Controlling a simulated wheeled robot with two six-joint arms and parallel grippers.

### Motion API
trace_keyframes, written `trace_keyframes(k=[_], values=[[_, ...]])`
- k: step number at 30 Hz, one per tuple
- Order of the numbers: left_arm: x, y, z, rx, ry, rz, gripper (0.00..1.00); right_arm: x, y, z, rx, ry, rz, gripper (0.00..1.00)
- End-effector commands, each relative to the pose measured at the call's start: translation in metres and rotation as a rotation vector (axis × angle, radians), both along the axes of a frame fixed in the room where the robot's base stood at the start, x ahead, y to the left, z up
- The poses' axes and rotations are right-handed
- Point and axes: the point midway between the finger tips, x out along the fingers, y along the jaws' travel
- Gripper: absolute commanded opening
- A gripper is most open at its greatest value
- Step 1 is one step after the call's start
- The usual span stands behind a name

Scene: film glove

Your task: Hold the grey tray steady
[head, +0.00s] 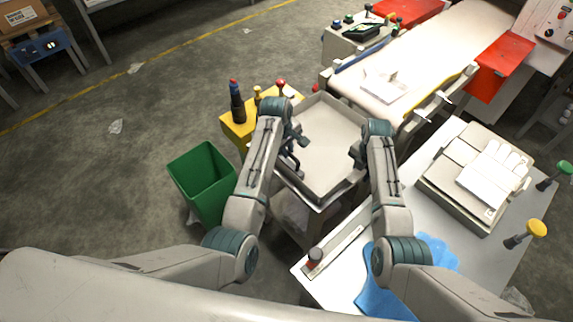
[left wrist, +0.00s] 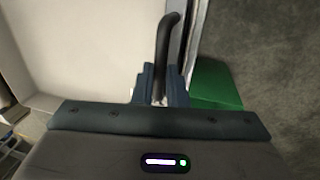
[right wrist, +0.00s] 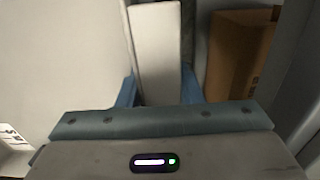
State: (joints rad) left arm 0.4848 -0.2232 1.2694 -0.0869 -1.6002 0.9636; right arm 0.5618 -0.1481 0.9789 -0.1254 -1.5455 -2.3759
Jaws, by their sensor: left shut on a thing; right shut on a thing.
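The grey tray (head: 327,139) is a wide, shallow, empty tray between my two arms in the head view, resting at or just over a stand. My left gripper (head: 296,150) is at its left side. In the left wrist view my left gripper (left wrist: 160,88) is shut on a dark curved handle (left wrist: 166,50) beside the tray's pale inside (left wrist: 80,45). My right gripper (head: 357,152) is at the tray's right side. In the right wrist view my right gripper (right wrist: 160,92) is shut on a pale flat piece (right wrist: 156,45) at the tray's edge; the fingertips are partly hidden.
A green bin (head: 203,178) stands left of the tray. A yellow stand (head: 240,122) with knobs is behind it. A conveyor (head: 440,55) runs behind right. The right-hand table (head: 330,278) holds a blue glove (head: 385,290) and a box with a white glove (head: 493,172).

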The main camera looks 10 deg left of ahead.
Motion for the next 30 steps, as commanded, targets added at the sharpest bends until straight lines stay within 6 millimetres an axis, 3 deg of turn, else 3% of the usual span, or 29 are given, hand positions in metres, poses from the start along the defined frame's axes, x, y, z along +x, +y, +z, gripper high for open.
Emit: trace_keyframes(k=[30], values=[[0.012,-0.01,0.001,-0.001,-0.003,0.0,0.0,0.0,0.0,0.0,0.0,0.001,0.0,0.0]])
